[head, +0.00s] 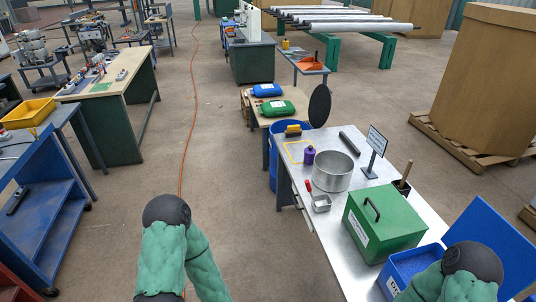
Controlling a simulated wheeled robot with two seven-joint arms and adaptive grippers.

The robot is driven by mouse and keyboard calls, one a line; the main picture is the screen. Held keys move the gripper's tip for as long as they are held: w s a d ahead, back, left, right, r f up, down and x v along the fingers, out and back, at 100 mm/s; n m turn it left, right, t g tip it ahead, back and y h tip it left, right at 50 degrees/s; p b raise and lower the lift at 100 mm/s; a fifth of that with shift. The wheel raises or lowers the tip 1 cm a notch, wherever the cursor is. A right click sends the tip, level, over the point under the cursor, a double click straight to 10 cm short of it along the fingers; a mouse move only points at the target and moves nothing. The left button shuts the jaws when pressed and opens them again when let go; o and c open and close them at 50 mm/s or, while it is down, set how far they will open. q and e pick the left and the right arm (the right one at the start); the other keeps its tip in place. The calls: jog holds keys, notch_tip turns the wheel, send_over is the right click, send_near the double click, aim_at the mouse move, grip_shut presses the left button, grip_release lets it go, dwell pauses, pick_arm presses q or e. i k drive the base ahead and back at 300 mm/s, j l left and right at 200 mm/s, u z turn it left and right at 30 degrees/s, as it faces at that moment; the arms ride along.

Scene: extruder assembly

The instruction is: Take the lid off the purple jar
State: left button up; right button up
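The purple jar (309,156) stands upright on the silver metal table at right, near its far left part, beside a yellow square outline. It is small here; its top looks narrower and purple, and I cannot make out the edge of a lid. My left arm shows at the bottom centre-left and my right arm at the bottom right corner. Neither gripper shows, and both arms are well apart from the jar.
Right of the jar stands a large metal pot (333,171). Nearer are a red-handled scoop (320,202), a green box (384,222) and a blue bin (410,266). A sign stand (375,152) stands behind.

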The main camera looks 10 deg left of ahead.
aim_at(310, 150)
jog(key=i+j+z, duration=0.15)
jog(key=i+j, duration=0.2)
jog(key=i+j+z, duration=0.1)
jog(key=i+j, duration=0.25)
jog(key=i+j+z, duration=0.15)
jog(key=i+j, duration=0.15)
jog(key=i+j+z, duration=0.15)
jog(key=i+j, duration=0.15)
jog(key=j, duration=0.2)
jog(key=i+j+z, duration=0.1)
jog(key=i+j, duration=0.15)
jog(key=j, duration=0.2)
